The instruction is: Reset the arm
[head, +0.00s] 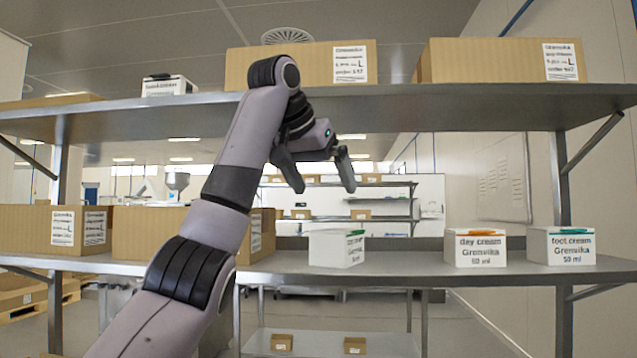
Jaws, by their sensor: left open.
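My left arm comes in from the lower left and reaches up in front of the shelving. My left gripper (322,184) is open and empty. Its two fingers point down and lie apart, in the gap between the upper and lower shelves. It appears above a white box (336,249) on the lower shelf and does not touch it. My right gripper is not in view.
The lower shelf (400,272) also holds a day cream box (474,249), a foot cream box (560,246) and cardboard boxes (55,230) at left. The upper shelf (460,96) carries large cardboard boxes (490,60) above the gripper. Free shelf room lies between the white boxes.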

